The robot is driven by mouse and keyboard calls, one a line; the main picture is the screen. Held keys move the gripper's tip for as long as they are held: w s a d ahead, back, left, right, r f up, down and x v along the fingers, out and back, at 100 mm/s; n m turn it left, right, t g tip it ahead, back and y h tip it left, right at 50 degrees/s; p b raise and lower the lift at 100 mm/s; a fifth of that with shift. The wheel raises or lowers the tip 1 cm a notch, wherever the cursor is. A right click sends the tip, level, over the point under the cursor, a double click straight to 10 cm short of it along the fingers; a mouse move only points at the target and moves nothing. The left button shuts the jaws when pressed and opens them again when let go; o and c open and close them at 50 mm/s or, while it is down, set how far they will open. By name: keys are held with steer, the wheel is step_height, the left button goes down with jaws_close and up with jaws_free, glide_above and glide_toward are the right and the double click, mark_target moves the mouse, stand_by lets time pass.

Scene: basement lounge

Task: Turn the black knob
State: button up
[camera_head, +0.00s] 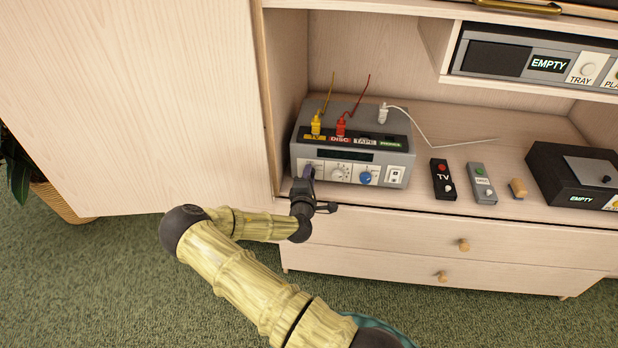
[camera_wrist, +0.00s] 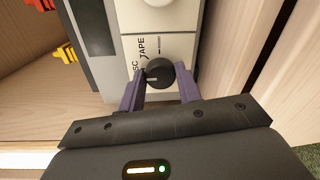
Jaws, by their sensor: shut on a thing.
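The black knob (camera_wrist: 160,73) sits on the front panel of a grey device and shows between my gripper's purple fingers in the wrist view. Its white pointer mark faces left in that view, near the printed words "DISC" and "TAPE". My gripper (camera_wrist: 160,84) is shut on the knob, one finger on each side. In the head view my gripper (camera_head: 308,173) is at the left end of the front of the grey device (camera_head: 350,155) and hides the knob.
The device also has a white dial (camera_head: 341,172), a blue knob (camera_head: 366,177) and a white switch (camera_head: 395,175). Yellow, red and white plugs stand on top. Two remotes (camera_head: 443,180) (camera_head: 481,184) and a black box (camera_head: 570,175) lie to the right. A cabinet panel (camera_head: 285,110) is close on the left.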

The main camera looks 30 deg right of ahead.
steer(key=shift+s+f, duration=0.1)
steer(key=o, duration=1)
steer(key=p+v, duration=0.1)
steer(key=v, duration=1.6)
steer(key=shift+p, duration=0.35)
steer(key=shift+s+a, duration=0.1)
steer(key=shift+s, duration=0.05)
